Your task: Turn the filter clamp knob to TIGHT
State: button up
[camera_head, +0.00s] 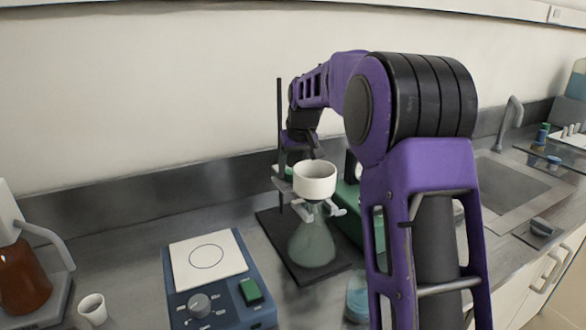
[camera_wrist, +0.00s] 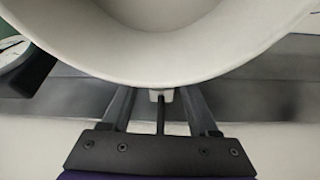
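A white funnel (camera_head: 315,181) sits above a green-tinted conical flask (camera_head: 312,245) beside a thin upright rod (camera_head: 280,130). A pale clamp fitting (camera_head: 338,211) shows just below the funnel. My gripper (camera_head: 298,158) is behind and left of the funnel, close to the rod. In the wrist view the funnel (camera_wrist: 165,65) fills the top. My gripper's fingers (camera_wrist: 159,97) are spread below its rim, tips partly hidden. A small pale block (camera_wrist: 167,95) with a dark pin lies between them, with gaps on both sides. I cannot tell whether it is the clamp knob; no TIGHT marking is readable.
A blue hotplate (camera_head: 176,290) with a grey dial and green switch stands left of the flask's dark base (camera_head: 270,222). A small white cup (camera_head: 92,309) and a brown-filled vessel (camera_head: 25,278) are further left. A sink (camera_head: 520,185) is right. The wall is behind.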

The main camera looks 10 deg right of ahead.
grip_shut()
jog(key=shift+m, duration=0.3)
jog(key=m+p, duration=0.1)
jog(key=m+h+p, duration=0.1)
jog(key=m, duration=0.1)
jog(key=shift+a+r+m+h, duration=0.15)
jog(key=shift+m+h, duration=0.15)
jog(key=m+h+p, duration=0.1)
jog(key=m, duration=0.1)
jog(key=m+h+p, duration=0.1)
jog(key=m, duration=0.2)
jog(key=shift+g+p, duration=0.35)
jog(key=shift+g, duration=0.05)
jog(key=m+g+h+p, duration=0.1)
jog(key=m+p, duration=0.1)
jog(key=m, duration=0.3)
jog(key=shift+w, duration=0.15)
jog(key=shift+m+g+h+p, duration=0.35)
jog(key=shift+m+g, duration=0.55)
jog(key=shift+m, duration=1)
